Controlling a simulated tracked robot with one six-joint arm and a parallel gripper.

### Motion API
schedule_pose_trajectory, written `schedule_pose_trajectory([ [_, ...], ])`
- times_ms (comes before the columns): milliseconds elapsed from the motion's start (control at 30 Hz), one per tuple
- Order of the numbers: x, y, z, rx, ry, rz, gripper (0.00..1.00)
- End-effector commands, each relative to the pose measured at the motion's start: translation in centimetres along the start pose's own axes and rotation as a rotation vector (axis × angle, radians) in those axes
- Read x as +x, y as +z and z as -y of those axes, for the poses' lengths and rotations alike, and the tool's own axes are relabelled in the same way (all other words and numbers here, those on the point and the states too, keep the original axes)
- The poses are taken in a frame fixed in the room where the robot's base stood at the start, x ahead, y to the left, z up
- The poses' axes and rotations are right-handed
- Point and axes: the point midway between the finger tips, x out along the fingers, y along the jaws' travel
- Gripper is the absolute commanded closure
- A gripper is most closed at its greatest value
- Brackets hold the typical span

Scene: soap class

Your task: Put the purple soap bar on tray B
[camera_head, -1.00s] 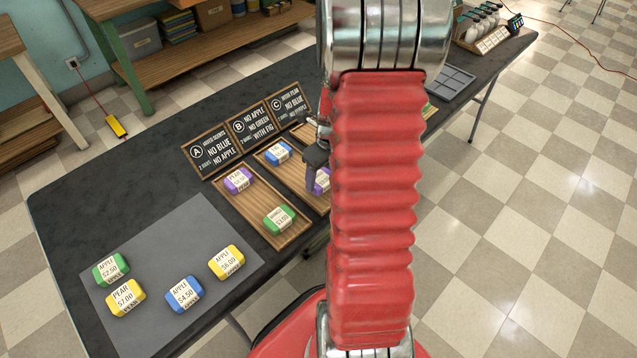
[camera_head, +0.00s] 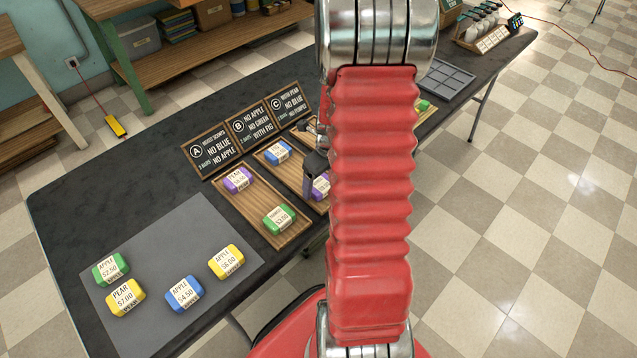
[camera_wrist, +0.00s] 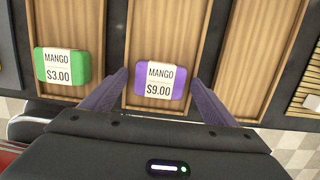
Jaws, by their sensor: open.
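A purple soap bar (camera_wrist: 160,81) labelled MANGO $9.00 lies on tray B (camera_wrist: 171,30), the middle wooden tray, near its front end. My gripper (camera_wrist: 159,78) is open, with one finger on each side of this bar. I cannot tell whether the fingers touch it. In the head view the bar (camera_head: 321,187) is partly hidden by my arm and a finger. A blue bar (camera_head: 277,153) lies at the far end of tray B. Another purple bar (camera_head: 237,180) lies on tray A (camera_head: 254,205), left of tray B, with a green MANGO bar (camera_head: 279,219).
Signs A (camera_head: 211,152), B (camera_head: 250,128) and C (camera_head: 289,106) stand behind the trays. A grey mat (camera_head: 190,245) at the left holds several bars. Tray C (camera_wrist: 261,55) is right of tray B, mostly hidden by my arm in the head view.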

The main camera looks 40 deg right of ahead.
Motion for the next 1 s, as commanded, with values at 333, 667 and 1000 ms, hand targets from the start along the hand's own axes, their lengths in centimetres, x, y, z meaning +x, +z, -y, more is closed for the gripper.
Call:
schedule_pose_trajectory([
  [333,-0.8,0.1,0.0,-0.001,-0.002,0.002,0.19],
  [667,-4.5,0.1,0.1,0.0,-0.002,0.003,0.19],
  [1000,-9.2,0.1,0.1,0.0,-0.002,0.003,0.19],
])
